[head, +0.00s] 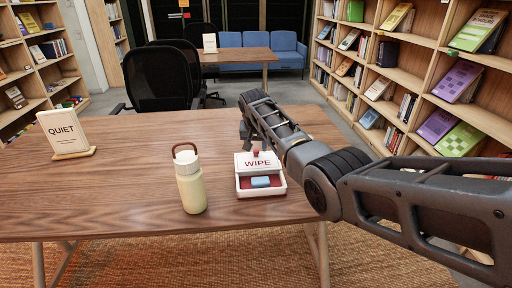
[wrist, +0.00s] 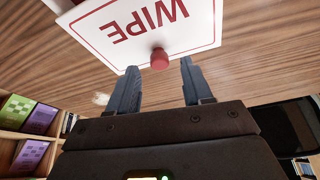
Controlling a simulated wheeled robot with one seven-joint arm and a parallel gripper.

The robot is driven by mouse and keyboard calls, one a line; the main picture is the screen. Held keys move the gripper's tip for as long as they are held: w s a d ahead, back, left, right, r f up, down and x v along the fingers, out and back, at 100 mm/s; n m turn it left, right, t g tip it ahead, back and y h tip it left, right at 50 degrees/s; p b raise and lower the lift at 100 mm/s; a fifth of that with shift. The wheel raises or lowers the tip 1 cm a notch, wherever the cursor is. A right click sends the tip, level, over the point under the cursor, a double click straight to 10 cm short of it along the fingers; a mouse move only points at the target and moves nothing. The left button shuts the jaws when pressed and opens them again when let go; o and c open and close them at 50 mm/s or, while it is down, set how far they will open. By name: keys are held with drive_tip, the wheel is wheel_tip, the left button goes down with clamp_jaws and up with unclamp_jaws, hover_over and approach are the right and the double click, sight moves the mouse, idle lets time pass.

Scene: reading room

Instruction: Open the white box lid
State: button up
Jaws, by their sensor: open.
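The white box (head: 283,187) stands on the wooden table, with a red inside and a blue block (head: 260,182) in it. Its white lid (head: 244,162), marked WIPE, is tilted up at the back, so the front of the box is uncovered. The lid has a red knob (head: 256,152) at its upper edge. In the wrist view the lid (wrist: 95,22) is upside down, with the knob (wrist: 159,58) near its edge. My gripper (wrist: 159,66) is open, its fingertips on either side of the knob; whether they touch it I cannot tell. In the head view my gripper (head: 246,131) is behind the lid.
A cream bottle (head: 191,187) with a brown loop stands left of the box. A QUIET sign (head: 65,134) stands at the table's left. The table (head: 120,185) is clear between them. A black chair (head: 163,77) is behind the table, and bookshelves (head: 405,75) line the right.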

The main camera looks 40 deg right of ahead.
sight(256, 162)
drive_tip(key=shift+v, duration=3)
drive_tip(key=shift+s, duration=0.1)
